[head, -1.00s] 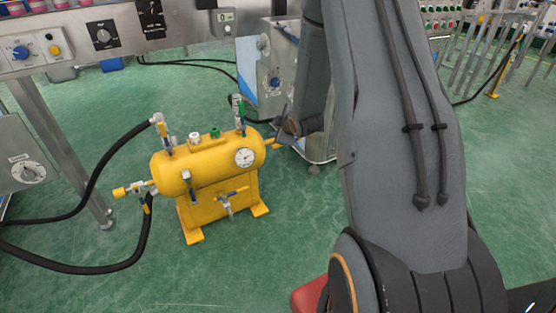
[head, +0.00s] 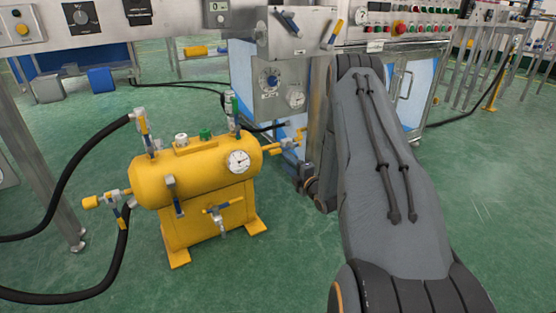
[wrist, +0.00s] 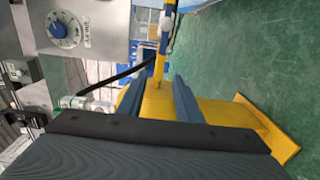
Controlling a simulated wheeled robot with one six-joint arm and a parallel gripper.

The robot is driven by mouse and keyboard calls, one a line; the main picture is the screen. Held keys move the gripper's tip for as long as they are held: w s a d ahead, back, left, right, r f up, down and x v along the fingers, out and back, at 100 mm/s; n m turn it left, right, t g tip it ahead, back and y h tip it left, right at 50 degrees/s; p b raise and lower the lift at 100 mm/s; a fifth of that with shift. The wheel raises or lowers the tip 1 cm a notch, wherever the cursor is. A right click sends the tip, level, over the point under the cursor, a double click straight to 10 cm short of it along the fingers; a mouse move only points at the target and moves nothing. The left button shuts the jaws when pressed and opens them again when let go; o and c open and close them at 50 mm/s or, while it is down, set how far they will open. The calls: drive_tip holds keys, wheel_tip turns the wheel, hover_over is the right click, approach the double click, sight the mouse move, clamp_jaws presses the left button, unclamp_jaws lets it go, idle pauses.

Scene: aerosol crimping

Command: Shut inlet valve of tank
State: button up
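The yellow tank (head: 195,175) stands upright on its feet on the floor. It carries a pressure gauge (head: 238,161) and several small valves. A valve with a yellow handle (head: 285,145) sticks out from its right end, and another fitting (head: 103,200) from its left end. I cannot tell which is the inlet. My gripper (head: 304,178) is just right of and below the right-end valve, partly hidden by my arm. In the wrist view, my gripper (wrist: 158,97) has two blue fingers apart, with yellow tank parts beyond them. I see nothing clearly held.
Black hoses (head: 85,170) run from the tank's left side. A steel cabinet (head: 290,75) with knobs and a gauge stands behind the right-end valve. A metal table leg (head: 45,150) stands at left. Green floor (head: 240,285) is clear in front of the tank.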

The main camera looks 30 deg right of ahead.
sight(276, 152)
drive_tip(key=w+b, duration=0.2)
drive_tip(key=w, duration=0.4)
drive_tip(key=shift+w+a+b, duration=0.1)
drive_tip(key=shift+w+b, duration=0.2)
drive_tip(key=shift+b, duration=0.05)
clamp_jaws()
